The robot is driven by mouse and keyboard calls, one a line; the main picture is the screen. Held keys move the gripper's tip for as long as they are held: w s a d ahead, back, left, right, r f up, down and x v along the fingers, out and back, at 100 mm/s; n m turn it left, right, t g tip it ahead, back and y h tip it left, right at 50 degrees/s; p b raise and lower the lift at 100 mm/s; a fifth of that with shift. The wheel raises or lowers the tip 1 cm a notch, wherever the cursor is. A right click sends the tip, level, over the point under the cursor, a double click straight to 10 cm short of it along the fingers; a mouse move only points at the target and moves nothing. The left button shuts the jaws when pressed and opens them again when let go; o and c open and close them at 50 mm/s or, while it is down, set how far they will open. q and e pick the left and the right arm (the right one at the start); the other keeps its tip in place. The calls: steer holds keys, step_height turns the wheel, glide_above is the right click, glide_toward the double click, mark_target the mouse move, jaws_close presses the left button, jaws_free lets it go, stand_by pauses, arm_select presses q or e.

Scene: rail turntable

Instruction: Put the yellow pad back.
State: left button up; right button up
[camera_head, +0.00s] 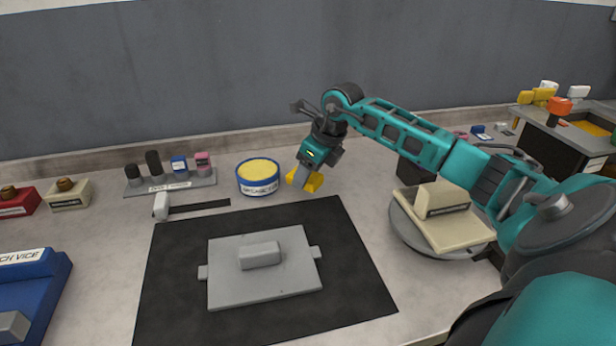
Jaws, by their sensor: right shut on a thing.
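The yellow pad (315,182) is between the fingers of my right gripper (304,180), just right of the round blue tin and near the back edge of the black mat. The gripper is shut on the pad and points down. The fingers hide part of the pad, and I cannot tell whether it touches the table. My left gripper is not in view.
The blue tin (258,185) has a yellow top. A grey plate (227,284) with a raised block lies on the black mat (174,255). A rack (198,184) of small blocks stands back left. A turntable (401,207) bears a cream fixture (445,235) at right.

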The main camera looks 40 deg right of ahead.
steer(key=shift+f, duration=0.6)
steer(key=shift+f+b, duration=0.3)
steer(key=shift+f, duration=0.15)
steer(key=o, duration=0.9)
steer(key=shift+o, duration=0.2)
steer(key=shift+r, duration=0.35)
steer(key=v, duration=1.2)
steer(key=shift+p, duration=0.4)
steer(key=shift+s, duration=0.1)
